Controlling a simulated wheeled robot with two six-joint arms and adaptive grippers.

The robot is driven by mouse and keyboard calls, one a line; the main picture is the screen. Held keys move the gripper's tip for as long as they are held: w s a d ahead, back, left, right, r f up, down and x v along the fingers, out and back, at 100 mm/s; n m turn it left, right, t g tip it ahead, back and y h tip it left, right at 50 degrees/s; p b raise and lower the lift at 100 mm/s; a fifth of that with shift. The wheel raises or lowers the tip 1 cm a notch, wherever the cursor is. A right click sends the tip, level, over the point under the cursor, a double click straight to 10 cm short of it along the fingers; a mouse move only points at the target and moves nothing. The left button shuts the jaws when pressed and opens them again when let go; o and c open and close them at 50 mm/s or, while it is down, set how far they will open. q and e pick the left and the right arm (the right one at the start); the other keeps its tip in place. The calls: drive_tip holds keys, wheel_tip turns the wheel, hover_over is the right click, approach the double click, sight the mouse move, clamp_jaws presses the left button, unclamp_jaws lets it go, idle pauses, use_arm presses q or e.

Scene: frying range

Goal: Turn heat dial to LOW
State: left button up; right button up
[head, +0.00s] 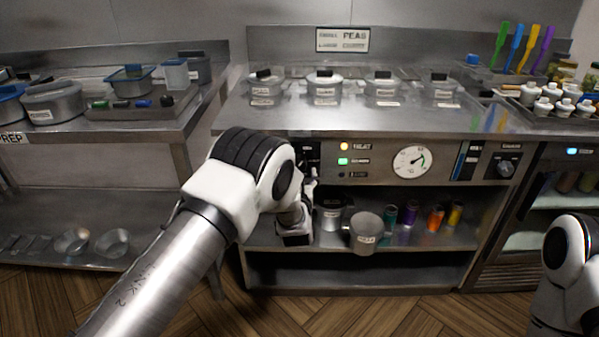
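The range's steel front panel (378,174) faces me below the counter. A dark round knob (506,166) sits at its right end under a small label I cannot read. A white round gauge (412,162) with a needle and a green arc is in the middle. An orange light (344,146) beside a label that looks like HEAT and a green light (343,161) are left of it. My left gripper (309,188) is at the panel's left end, mostly hidden by its own arm. Its fingertips and whatever they face cannot be made out. My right gripper is out of view.
Several lidded pots (325,80) stand on the counter. A metal pot (366,232) and several coloured cups (436,218) stand on the shelf below. Small jars (552,92) and coloured spatulas (516,45) are at the right. A prep table (148,128) is at the left.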

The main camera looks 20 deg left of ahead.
use_arm(q)
drive_tip(key=x, duration=0.4)
drive_tip(key=shift+w+f, duration=0.1)
drive_tip(key=shift+f, duration=0.1)
drive_tip(key=c, duration=1.2)
drive_tip(key=shift+o, duration=0.2)
drive_tip(key=shift+n, duration=0.4)
drive_tip(key=n+b, duration=0.4)
drive_tip(key=n, duration=0.7)
drive_tip(key=shift+r, duration=0.1)
